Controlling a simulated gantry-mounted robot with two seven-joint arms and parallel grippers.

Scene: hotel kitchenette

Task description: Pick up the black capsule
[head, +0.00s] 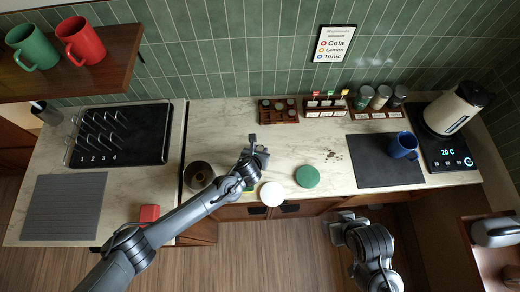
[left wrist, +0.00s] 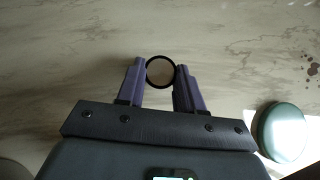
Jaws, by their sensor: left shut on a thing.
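The black capsule (left wrist: 160,71) shows in the left wrist view as a round thing with a black rim and a paler grey-brown face. It sits between the tips of my left gripper (left wrist: 160,84), which is shut on it. In the head view my left gripper (head: 257,148) is over the middle of the counter; the capsule is too small to make out there. The end of my right arm (head: 345,232) is in front of the counter's front edge, and its fingers cannot be made out.
A wooden rack (head: 279,111) with small round items stands at the back. A green disc (head: 307,176), a white disc (head: 271,193) and a brown round container (head: 199,175) surround the left arm. A blue mug (head: 402,145) stands on a dark mat (head: 372,174) at right.

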